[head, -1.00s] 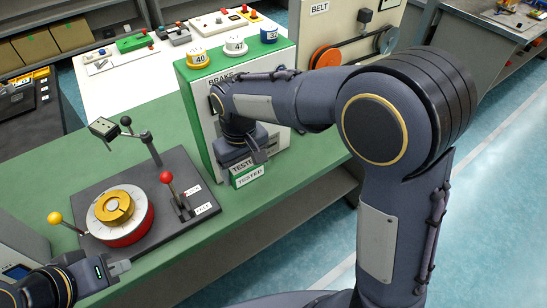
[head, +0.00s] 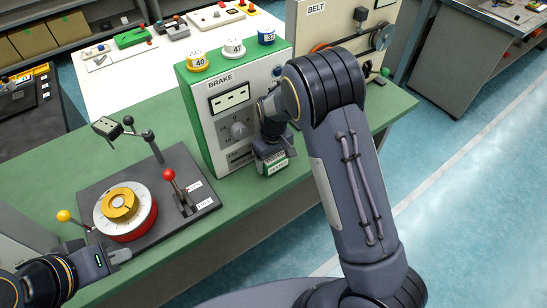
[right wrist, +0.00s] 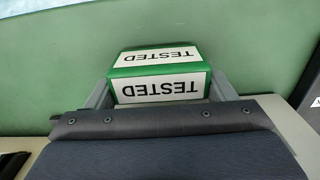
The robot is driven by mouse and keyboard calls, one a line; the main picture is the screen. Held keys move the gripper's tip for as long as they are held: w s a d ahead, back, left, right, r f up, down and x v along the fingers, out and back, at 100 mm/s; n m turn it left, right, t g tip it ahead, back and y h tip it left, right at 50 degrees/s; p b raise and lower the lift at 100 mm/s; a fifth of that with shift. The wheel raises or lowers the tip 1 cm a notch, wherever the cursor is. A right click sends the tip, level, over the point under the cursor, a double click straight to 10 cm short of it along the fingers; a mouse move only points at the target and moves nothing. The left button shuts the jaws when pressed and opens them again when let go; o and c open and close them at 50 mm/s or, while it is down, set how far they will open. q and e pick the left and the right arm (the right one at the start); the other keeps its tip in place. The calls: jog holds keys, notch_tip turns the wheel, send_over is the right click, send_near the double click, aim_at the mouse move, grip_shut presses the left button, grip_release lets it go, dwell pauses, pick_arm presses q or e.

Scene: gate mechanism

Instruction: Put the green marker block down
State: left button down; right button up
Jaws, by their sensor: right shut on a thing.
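The green marker block (head: 277,167), with white "TESTED" labels, is at my right gripper (head: 272,158), in front of the lower right part of the brake panel. In the right wrist view the block (right wrist: 159,73) sits between the two grey fingers of the right gripper (right wrist: 160,92), which is shut on it. The green bench top (right wrist: 60,60) lies behind it there. I cannot tell whether the block touches the bench. My left gripper (head: 120,256) is at the lower left, beside the dial plate; its finger opening is too small to judge.
The brake panel (head: 218,140) stands left of the right gripper, with several round weights on top. A dark plate (head: 150,190) with a yellow-and-red dial and a red-knobbed lever is on the left. The belt panel (head: 320,30) stands behind. Bare green bench (head: 240,205) lies in front.

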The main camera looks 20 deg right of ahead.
jog(key=shift+f, duration=0.25)
jog(key=shift+f, duration=0.2)
jog(key=o, duration=1)
jog(key=shift+r, duration=0.15)
